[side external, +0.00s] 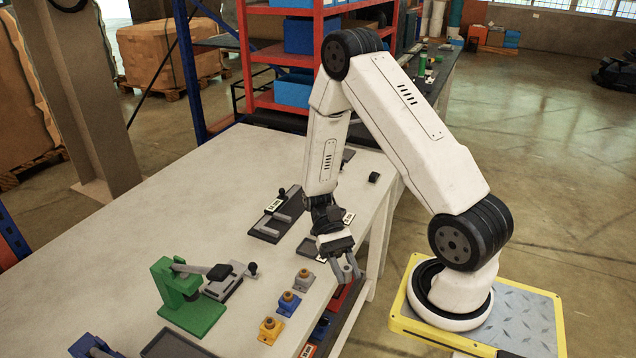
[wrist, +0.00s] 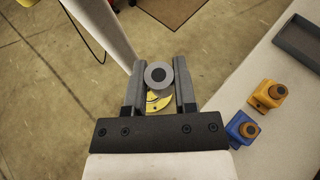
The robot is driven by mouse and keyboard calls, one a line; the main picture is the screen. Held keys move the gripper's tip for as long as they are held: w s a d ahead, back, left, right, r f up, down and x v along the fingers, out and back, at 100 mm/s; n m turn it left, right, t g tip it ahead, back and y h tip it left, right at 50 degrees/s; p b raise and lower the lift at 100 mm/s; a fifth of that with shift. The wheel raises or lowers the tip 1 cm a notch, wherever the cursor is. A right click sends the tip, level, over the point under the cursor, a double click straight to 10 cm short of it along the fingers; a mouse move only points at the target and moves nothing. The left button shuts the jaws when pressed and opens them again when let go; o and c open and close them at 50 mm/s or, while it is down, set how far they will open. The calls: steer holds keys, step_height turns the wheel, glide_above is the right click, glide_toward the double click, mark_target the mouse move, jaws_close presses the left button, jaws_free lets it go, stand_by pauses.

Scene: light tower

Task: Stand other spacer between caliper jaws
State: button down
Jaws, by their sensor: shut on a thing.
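My gripper (side external: 345,272) hangs over the table's right edge, beside the row of small blocks. In the wrist view its two fingers are shut on a round grey spacer (wrist: 159,75) with a dark centre. The spacer is hard to make out in the side view. A dark fixture with grey bars and a white label (side external: 275,214) lies on the table behind the gripper; it looks like the caliper, but I cannot tell for certain. My gripper is apart from it. Part of the table behind my wrist is hidden.
A dark tray (wrist: 297,45) lies beyond. The table's middle left is clear.

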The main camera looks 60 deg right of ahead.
steer(key=d+n+g+h, duration=0.2)
steer(key=d+n+h, duration=0.8)
steer(key=n+h, duration=0.45)
steer(key=w+d+r+n+t+h, duration=0.1)
steer(key=w+r+n+t+h, duration=0.1)
steer(key=w+n+t+h, duration=0.2)
steer(key=w+d+r+n+t+h, duration=0.1)
steer(key=w+r+n+t+h, duration=0.1)
steer(key=w+n+t+h, duration=0.2)
steer(key=w+n+t, duration=0.3)
steer(key=w, duration=0.3)
steer(key=shift+w, duration=0.2)
glide_above(278, 227)
step_height(278, 227, down, 9)
steer(key=shift+s, duration=0.15)
steer(key=shift+f, duration=0.2)
